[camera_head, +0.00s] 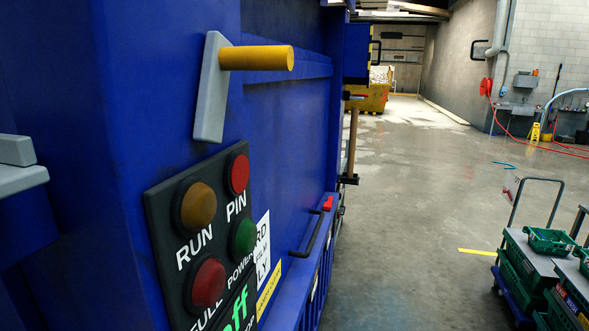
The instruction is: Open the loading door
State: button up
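A large blue machine (285,130) fills the left half of the view. A lever with a grey plate (211,90) and a yellow handle (257,58) sticks out to the right from its upper face. Below is a black control panel (217,228) with red, amber and green buttons. A black bar handle (309,235) sits on the blue face further along, with a small red part by its upper end. I cannot tell for certain which panel is the loading door. No part that is clearly my gripper shows.
A grey part (18,178) juts in at the left edge; what it belongs to is unclear. Carts with green crates (550,241) stand at the lower right. A yellow skip (369,98) stands far back. The concrete floor (410,220) between machine and carts is clear.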

aim_at(286, 114)
jog(key=i+l+z, duration=0.15)
jog(key=i+l, duration=0.25)
jog(key=i, duration=0.65)
jog(key=i+l+z, duration=0.2)
jog(key=i, duration=0.9)
jog(key=i+l+z, duration=0.15)
jog(key=i, duration=0.9)
